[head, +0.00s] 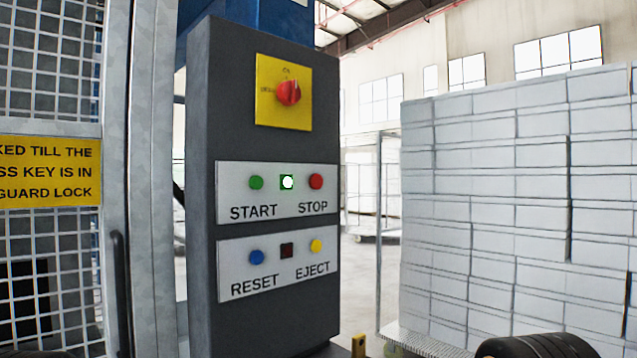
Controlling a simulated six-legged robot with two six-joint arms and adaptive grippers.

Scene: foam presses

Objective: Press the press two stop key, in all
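The red stop key (316,181) is a round button above the word STOP on the upper white plate (277,208) of a dark grey control pillar (263,310). No press number is readable on the pillar. Neither gripper is in view, and nothing touches the stop key.
Above sits a red rotary switch (289,92) on a yellow plate. A mesh guard (50,240) stands left, stacked white blocks (500,200) right.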

